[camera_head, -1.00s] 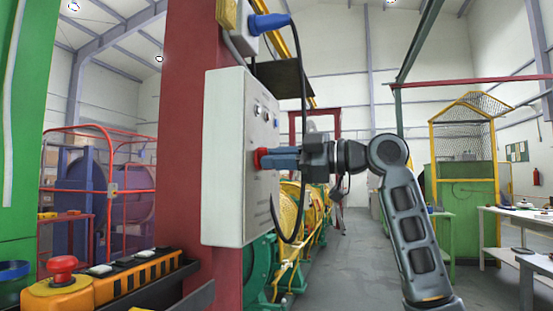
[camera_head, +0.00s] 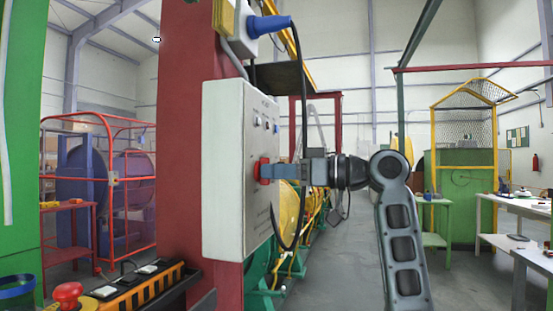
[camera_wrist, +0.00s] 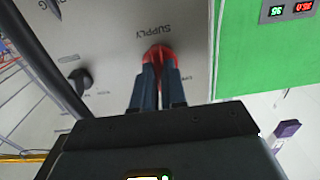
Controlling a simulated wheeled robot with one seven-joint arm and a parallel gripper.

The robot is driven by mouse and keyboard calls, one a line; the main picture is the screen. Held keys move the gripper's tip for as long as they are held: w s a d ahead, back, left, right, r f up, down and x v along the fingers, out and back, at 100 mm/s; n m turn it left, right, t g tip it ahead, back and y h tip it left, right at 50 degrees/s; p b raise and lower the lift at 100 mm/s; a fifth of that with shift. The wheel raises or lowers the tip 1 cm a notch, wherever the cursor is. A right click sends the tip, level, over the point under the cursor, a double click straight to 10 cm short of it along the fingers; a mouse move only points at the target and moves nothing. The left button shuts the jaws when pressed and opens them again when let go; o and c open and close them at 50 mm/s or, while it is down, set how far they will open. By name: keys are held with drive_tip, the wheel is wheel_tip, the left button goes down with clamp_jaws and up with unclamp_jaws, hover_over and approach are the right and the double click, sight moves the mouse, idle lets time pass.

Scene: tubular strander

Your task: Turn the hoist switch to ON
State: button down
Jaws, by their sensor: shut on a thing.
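A white control box (camera_head: 224,175) is mounted on a dark red column, its switch face turned to the right in the head view. A red switch knob (camera_head: 263,170) sits on that face; it also shows in the wrist view (camera_wrist: 157,53) beside the printed word SUPPLY. My gripper (camera_head: 271,171) points left at the box, and its blue-grey fingers are shut on the red knob. In the wrist view, the fingers (camera_wrist: 157,75) cover much of the knob, so its exact setting is hard to read. A black knob (camera_wrist: 80,79) is on the same panel, to the left.
A black cable hangs in a loop from a blue plug (camera_head: 268,23) past the box and my gripper. An orange-and-black control console (camera_head: 140,290) with a red button stands at the lower left. The floor (camera_head: 345,260) right of the box shows free room.

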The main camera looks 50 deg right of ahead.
drive_tip(key=m+p, duration=0.8)
drive_tip(key=shift+m+p, duration=0.3)
drive_tip(key=shift+p, duration=0.05)
idle(0.4)
drive_tip(key=c, duration=1.2)
unclamp_jaws()
drive_tip(key=shift+b+v, duration=0.65)
drive_tip(key=shift+v, duration=3.3)
drive_tip(key=shift+w+f, duration=0.1)
drive_tip(key=shift+f, duration=0.05)
